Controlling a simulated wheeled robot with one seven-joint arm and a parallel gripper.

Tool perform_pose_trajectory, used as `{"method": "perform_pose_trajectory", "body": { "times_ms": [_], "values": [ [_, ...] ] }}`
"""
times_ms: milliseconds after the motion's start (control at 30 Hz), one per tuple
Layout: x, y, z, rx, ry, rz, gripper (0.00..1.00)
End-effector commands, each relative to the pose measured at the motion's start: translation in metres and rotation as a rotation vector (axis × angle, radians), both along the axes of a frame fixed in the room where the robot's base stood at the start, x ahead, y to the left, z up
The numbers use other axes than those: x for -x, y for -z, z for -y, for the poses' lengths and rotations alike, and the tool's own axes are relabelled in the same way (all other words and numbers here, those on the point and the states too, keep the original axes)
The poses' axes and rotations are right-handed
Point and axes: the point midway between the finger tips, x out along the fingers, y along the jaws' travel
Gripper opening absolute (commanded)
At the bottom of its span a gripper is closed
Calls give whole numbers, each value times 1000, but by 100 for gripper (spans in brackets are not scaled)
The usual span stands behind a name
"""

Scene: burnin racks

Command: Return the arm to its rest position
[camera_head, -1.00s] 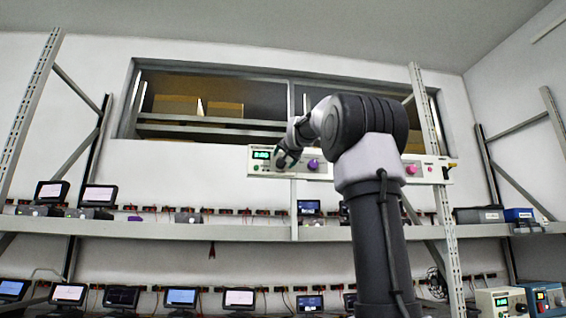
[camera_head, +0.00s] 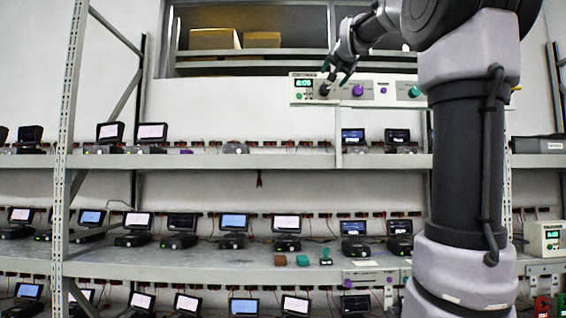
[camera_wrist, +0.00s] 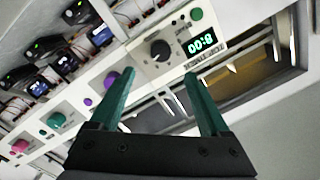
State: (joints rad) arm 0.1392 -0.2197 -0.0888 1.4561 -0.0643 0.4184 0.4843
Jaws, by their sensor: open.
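My gripper (camera_head: 338,71) is in the upper middle of the head view, in front of a white control panel (camera_head: 432,101) with a green digital display. In the wrist view my gripper (camera_wrist: 160,98) shows two green fingers spread apart with nothing between them. Beyond the fingertips the panel's black knob (camera_wrist: 160,50) and its lit display (camera_wrist: 201,44) are seen. I cannot tell how close the fingertips are to the panel. My arm stands at the right of the head view and hides part of the racks.
A long rack has an upper shelf (camera_head: 220,161) and a middle shelf (camera_head: 200,262), both carrying several small screen devices. A rack upright (camera_head: 70,130) stands at left. Small red, green and teal items (camera_head: 303,260) lie on the middle shelf. Boxes (camera_head: 214,39) sit behind a window opening.

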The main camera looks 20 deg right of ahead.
Motion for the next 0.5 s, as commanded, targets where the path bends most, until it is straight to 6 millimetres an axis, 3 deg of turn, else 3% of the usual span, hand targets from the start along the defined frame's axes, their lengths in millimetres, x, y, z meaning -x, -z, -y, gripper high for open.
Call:
{"method": "perform_pose_trajectory", "body": {
  "times_ms": [167, 267, 367, 500],
  "values": [
    [2, 6, -2, -2, -4, -12, 80],
    [11, 31, -13, -4, -27, -69, 80],
    [30, 82, -34, -8, -73, -177, 80],
    [72, 174, -71, -5, -160, -366, 80]
  ]
}}
